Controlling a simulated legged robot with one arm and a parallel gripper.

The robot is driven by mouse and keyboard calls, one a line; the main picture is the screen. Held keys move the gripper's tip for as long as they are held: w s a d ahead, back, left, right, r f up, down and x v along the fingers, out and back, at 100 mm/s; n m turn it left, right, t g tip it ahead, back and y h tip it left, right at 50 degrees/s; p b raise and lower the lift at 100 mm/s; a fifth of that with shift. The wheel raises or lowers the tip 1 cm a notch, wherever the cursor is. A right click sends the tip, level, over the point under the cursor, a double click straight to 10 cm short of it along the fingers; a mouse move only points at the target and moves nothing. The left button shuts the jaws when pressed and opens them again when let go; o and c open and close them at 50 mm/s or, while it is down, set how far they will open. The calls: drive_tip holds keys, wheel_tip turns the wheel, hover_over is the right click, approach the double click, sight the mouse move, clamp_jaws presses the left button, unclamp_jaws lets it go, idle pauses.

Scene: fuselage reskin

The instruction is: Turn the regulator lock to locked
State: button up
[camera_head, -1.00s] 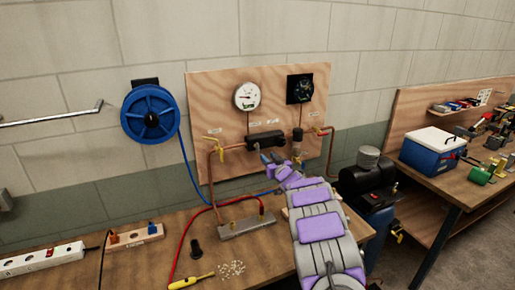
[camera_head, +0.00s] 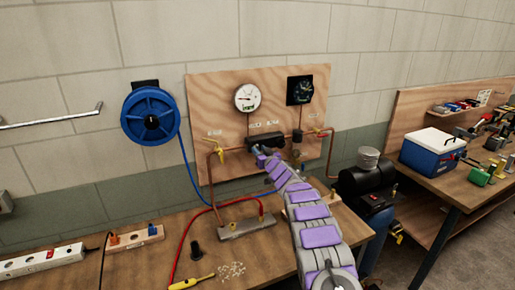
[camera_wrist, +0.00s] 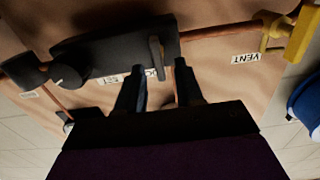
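The regulator is a black horizontal body (camera_head: 265,142) on the copper pipe of the wooden panel. It fills the upper left of the wrist view (camera_wrist: 110,48), where the picture is upside down. A small dark upright tab (camera_wrist: 156,58), seemingly the lock lever, stands at its right end. My gripper (camera_wrist: 160,76) is open, its two dark fingers apart, with the tab lying between or just beyond the fingertips. Contact cannot be told. In the head view my gripper (camera_head: 258,152) is just below the regulator and partly hidden by my arm. A label beside the regulator is partly covered by a finger.
A yellow valve handle (camera_wrist: 299,34) and a VENT label (camera_wrist: 245,58) are right of my gripper in the wrist view. Two gauges (camera_head: 247,98) sit above the regulator. A blue hose reel (camera_head: 150,114) hangs at left. The bench (camera_head: 130,265) holds hoses and a manifold.

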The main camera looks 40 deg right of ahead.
sight(258, 148)
drive_tip(key=shift+w+r, duration=0.25)
drive_tip(key=shift+w, duration=0.2)
drive_tip(key=shift+w+d+p, duration=0.1)
drive_tip(key=shift+w+p, duration=0.45)
drive_tip(key=shift+w, duration=0.15)
drive_tip(key=shift+w+d+f+p, duration=0.2)
drive_tip(key=shift+w+d+p, duration=0.2)
drive_tip(key=shift+w, duration=0.1)
clamp_jaws()
